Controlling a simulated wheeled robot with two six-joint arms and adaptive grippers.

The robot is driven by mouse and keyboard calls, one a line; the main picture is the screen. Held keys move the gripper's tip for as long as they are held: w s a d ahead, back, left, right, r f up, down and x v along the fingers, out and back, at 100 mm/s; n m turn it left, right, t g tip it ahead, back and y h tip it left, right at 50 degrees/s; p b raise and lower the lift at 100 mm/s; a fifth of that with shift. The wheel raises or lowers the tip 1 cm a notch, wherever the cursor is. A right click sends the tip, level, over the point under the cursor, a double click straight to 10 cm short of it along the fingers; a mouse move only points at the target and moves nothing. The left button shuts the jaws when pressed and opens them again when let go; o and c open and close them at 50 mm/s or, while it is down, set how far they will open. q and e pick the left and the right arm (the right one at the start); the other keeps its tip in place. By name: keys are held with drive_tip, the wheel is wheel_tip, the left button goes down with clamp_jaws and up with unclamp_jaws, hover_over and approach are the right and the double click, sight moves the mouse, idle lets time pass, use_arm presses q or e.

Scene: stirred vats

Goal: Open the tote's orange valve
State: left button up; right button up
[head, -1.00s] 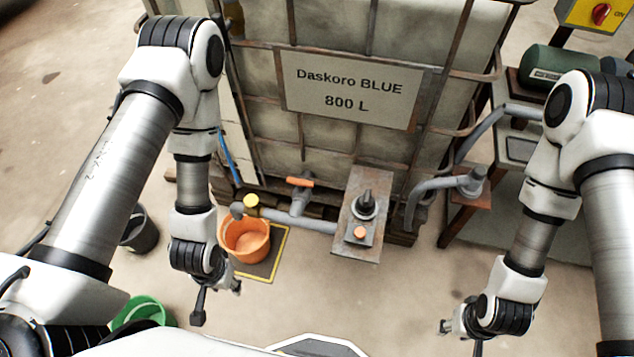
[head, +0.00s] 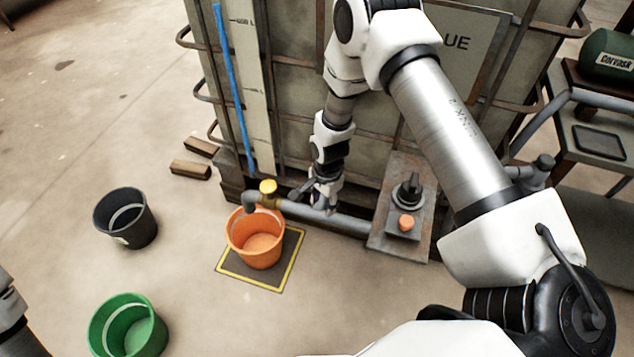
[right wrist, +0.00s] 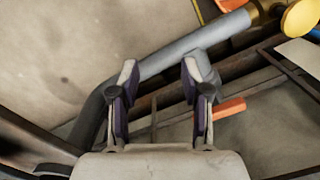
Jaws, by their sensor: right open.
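The tote (head: 292,95) stands at the back, with a grey outlet pipe (head: 345,222) along its foot. The tote's orange valve handle (right wrist: 222,110) shows in the right wrist view, just right of my right gripper's right finger, which partly covers it. In the head view my gripper and wrist hide that handle. My right gripper (head: 318,198) is over the pipe at the valve. It is open, and in the right wrist view its fingers (right wrist: 162,85) have nothing clearly between them. Contact with the handle cannot be told. Of my left arm only a part shows at the left edge.
A yellow-handled valve (head: 268,187) sits near the pipe's end, above an orange bucket (head: 256,243) on a yellow-edged mat (head: 270,277). A switch box (head: 398,225) stands right of the gripper. A black bucket (head: 125,220) and a green bucket (head: 126,330) stand on otherwise open floor at left.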

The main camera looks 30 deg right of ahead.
drive_tip(key=w+d+f+m+b, duration=0.1)
drive_tip(key=w+m+b, duration=0.1)
drive_tip(key=w, duration=0.1)
drive_tip(key=w+d+f+m+b, duration=0.1)
drive_tip(key=w+d+m+b, duration=0.1)
drive_tip(key=w+b, duration=0.1)
drive_tip(key=w+d+f+m+b, duration=0.2)
drive_tip(key=w+b, duration=0.1)
drive_tip(key=shift+w+d+m, duration=0.1)
drive_tip(key=shift+d+m, duration=0.05)
drive_tip(key=shift+m, duration=0.25)
drive_tip(key=w+d+r+m+b, duration=0.1)
drive_tip(key=w+d+m+b, duration=0.1)
drive_tip(key=w+d+r+m+b, duration=0.2)
drive_tip(key=m, duration=0.1)
drive_tip(key=shift+d+h, duration=0.1)
drive_tip(key=shift+h, duration=0.2)
drive_tip(key=shift+d+r+m, duration=0.1)
drive_tip(key=shift+m, duration=0.2)
wheel_tip(320, 180, down, 7)
drive_tip(key=b, duration=0.3)
use_arm(q)
wheel_tip(320, 180, down, 19)
drive_tip(key=shift+f, duration=0.15)
use_arm(e)
drive_tip(key=shift+s, duration=0.1)
clamp_jaws()
